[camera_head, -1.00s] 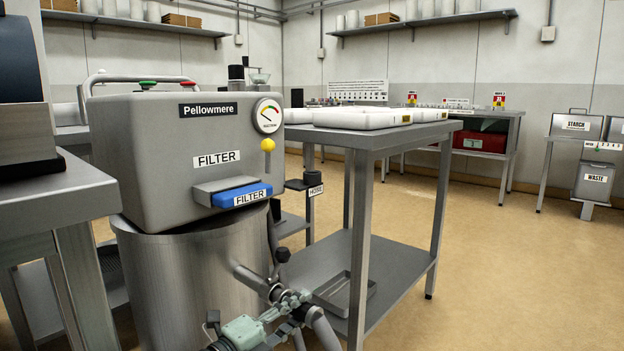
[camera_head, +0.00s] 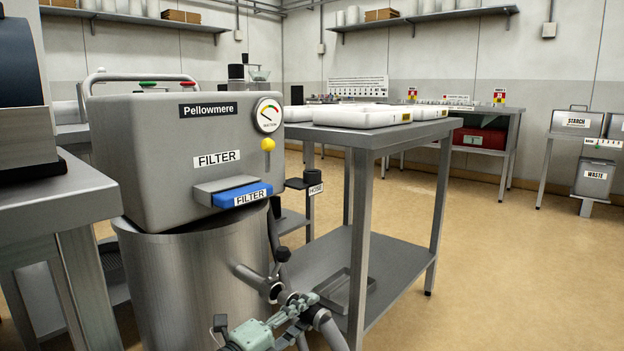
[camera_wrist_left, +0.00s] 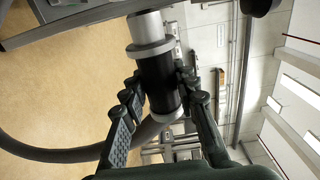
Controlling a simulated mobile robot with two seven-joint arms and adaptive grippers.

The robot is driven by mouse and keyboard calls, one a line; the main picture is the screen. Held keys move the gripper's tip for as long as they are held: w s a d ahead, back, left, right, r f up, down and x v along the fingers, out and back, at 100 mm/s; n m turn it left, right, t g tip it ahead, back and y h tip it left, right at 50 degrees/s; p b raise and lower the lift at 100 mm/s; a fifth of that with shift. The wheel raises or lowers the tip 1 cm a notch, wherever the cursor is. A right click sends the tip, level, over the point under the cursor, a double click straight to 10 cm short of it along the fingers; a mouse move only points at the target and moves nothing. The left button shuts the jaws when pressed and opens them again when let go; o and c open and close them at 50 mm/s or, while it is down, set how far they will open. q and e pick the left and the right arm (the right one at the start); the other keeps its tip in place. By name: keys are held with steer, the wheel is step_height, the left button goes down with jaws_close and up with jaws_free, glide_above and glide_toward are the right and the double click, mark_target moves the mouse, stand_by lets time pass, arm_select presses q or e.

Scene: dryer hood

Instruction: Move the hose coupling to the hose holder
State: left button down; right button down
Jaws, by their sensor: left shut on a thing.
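The hose coupling (camera_wrist_left: 158,80) is a black cylinder with grey collars, gripped between the fingers of my left gripper (camera_wrist_left: 160,98) in the left wrist view. In the head view my left gripper (camera_head: 297,304) is low in front of the steel drum, beside the drum's grey pipe stub (camera_head: 252,277). The hose holder (camera_head: 313,178), a small dark cup labelled HOSE, is at the table's left side. My right gripper is not in view.
The grey filter unit (camera_head: 150,150) with a blue FILTER drawer (camera_head: 242,194) sits on the drum (camera_head: 180,290). A steel table (camera_head: 400,135) with white trays on top and a lower shelf (camera_head: 330,262) stands to the right. The floor farther right is clear.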

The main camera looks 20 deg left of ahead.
mark_target(314, 325)
arm_select(q)
steer(key=shift+r, duration=0.1)
steer(key=shift+s+d+p, duration=0.3)
steer(key=shift+d+p, duration=0.4)
steer(key=shift+d, duration=0.15)
steer(key=shift+s+d+p, duration=0.3)
steer(key=shift+d+p, duration=0.15)
steer(key=shift+d, duration=0.35)
steer(key=s+p, duration=0.2)
steer(key=s, duration=0.5)
steer(key=shift+s+d, duration=0.2)
steer(key=shift+s, duration=0.1)
